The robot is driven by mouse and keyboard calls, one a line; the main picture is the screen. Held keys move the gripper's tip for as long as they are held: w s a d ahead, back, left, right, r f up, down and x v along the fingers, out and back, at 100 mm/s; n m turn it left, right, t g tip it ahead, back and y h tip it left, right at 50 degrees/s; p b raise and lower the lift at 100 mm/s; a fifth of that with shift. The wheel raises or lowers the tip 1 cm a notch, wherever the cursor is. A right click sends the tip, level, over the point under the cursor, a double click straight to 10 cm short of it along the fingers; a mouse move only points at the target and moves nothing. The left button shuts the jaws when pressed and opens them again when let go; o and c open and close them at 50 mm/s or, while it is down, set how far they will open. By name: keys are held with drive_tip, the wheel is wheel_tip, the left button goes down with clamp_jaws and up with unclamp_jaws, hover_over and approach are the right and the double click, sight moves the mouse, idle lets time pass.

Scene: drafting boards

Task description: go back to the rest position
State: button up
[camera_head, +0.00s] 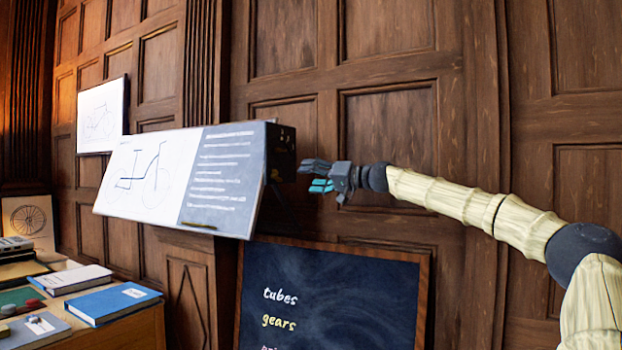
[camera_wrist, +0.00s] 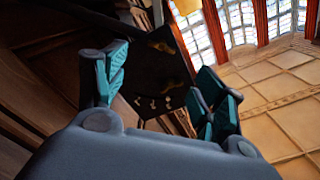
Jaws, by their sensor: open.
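My gripper (camera_head: 318,177) is at the end of my outstretched arm in the head view, just right of the drafting board's dark end panel (camera_head: 281,152). In the wrist view its teal-padded fingers (camera_wrist: 160,90) stand wide apart, with nothing held between them. Beyond the fingers, a dark panel with small pale knobs and yellowish marks (camera_wrist: 160,75) shows. I cannot tell for sure whether a fingertip touches it; in the head view a small gap seems to show.
The tilted drafting board (camera_head: 135,170) bears a bicycle drawing and a grey text panel. A chalkboard (camera_head: 330,295) stands below my gripper. A wooden desk (camera_head: 130,335) with books (camera_head: 112,303) is at the lower left. Panelled wall (camera_head: 390,120) runs behind my arm.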

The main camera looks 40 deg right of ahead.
idle(0.3)
